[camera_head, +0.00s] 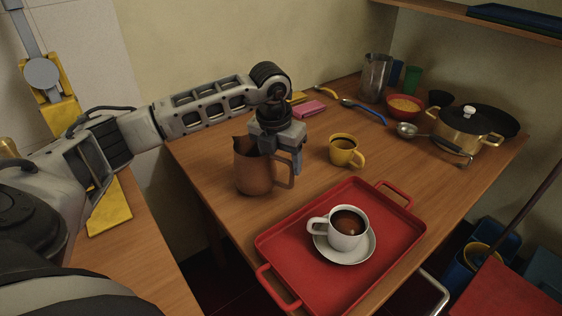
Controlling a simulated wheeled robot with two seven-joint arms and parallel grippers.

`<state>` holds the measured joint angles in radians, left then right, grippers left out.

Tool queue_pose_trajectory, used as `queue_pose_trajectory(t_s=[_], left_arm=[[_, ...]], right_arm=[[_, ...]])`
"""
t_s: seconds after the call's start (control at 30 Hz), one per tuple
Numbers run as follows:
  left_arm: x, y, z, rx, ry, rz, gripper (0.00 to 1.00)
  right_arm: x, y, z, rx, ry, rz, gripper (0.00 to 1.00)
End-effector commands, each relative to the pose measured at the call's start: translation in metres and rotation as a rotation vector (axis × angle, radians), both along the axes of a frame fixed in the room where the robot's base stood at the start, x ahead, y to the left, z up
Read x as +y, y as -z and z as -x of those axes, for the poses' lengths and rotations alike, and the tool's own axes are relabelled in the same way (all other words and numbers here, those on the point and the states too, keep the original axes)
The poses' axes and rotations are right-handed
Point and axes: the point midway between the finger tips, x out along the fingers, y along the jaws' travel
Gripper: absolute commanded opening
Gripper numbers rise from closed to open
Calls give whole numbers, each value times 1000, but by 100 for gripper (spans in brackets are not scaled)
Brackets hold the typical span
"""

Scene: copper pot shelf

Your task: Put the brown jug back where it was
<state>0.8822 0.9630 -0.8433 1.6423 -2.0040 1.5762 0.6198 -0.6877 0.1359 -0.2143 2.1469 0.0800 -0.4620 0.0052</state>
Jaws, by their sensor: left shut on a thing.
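The brown jug (256,174) is upright at the left part of the wooden table, its handle pointing right. My left gripper (291,160) comes down from above at the jug's right side and is shut on it, at or near the handle; the fingertips are partly hidden. I cannot tell whether the jug's base touches the table. My right gripper is not in view.
A red tray (284,253) at the front holds a white cup (347,229) of dark drink on a saucer (345,256). A yellow mug (346,151) stands right of the jug. A pot (464,126), red bowl (404,107) and steel pitcher (376,78) stand farther back.

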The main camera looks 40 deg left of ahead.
Motion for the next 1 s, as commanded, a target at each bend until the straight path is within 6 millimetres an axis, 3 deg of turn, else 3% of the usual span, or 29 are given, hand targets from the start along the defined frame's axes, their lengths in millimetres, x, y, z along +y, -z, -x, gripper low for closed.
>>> queue_pose_trajectory(t_s=[0.13,0.5,0.53,0.6,1.0], left_arm=[[0,10,-1,-6,-1,0,5],[0,15,-1,-7,-1,0,5],[0,16,0,-3,-1,1,67],[0,15,0,-3,-1,0,83],[0,6,0,-5,-1,0,83]], right_arm=[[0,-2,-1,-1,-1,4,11],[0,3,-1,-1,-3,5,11],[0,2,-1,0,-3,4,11],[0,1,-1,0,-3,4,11],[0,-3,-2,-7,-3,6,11]])
